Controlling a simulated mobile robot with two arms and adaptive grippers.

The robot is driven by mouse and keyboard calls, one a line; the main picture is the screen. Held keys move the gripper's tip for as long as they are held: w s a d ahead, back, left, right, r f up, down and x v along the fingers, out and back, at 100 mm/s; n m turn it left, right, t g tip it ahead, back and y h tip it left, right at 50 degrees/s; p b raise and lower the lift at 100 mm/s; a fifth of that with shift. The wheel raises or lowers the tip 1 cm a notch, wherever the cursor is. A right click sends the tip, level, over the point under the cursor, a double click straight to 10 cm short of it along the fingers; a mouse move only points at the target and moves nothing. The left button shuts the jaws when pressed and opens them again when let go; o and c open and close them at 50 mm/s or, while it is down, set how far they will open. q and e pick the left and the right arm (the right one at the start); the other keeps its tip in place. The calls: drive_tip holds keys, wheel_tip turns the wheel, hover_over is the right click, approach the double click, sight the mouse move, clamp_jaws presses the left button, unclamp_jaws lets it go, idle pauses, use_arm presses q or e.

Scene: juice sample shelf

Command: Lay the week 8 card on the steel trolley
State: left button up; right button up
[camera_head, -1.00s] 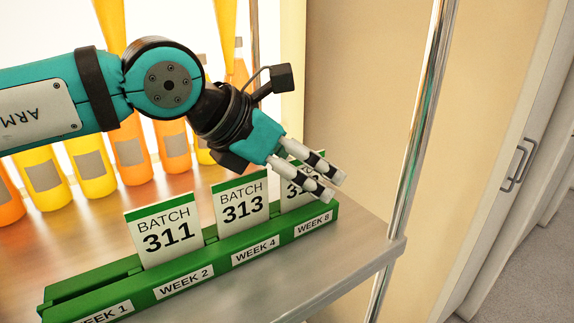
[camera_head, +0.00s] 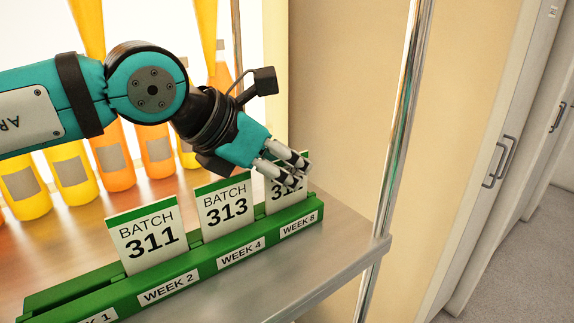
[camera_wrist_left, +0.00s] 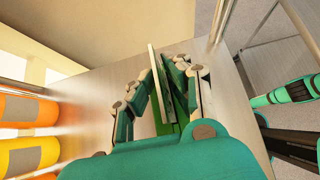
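The week 8 card (camera_head: 283,194) is white with a green top. It stands upright in the slot labelled WEEK 8 at the right end of the green holder (camera_head: 250,262). Its number is partly hidden behind my left gripper (camera_head: 302,174). In the left wrist view the card (camera_wrist_left: 156,72) stands edge-on between the fingers of the left gripper (camera_wrist_left: 162,70), which bend inward and look closed on it. The card is still in its slot. My right gripper is not seen in the head view.
Cards 311 (camera_head: 145,238) and 313 (camera_head: 226,210) stand left in the same holder. Orange and yellow bottles (camera_head: 72,178) stand behind on the shelf (camera_head: 345,235). A chrome post (camera_head: 400,130) rises at the shelf's right corner.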

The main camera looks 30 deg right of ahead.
use_arm(q)
clamp_jaws()
drive_tip(key=shift+r, duration=0.6)
idle(0.5)
drive_tip(key=shift+r, duration=0.15)
drive_tip(key=shift+r+p, duration=0.9)
drive_tip(key=shift+r, duration=0.8)
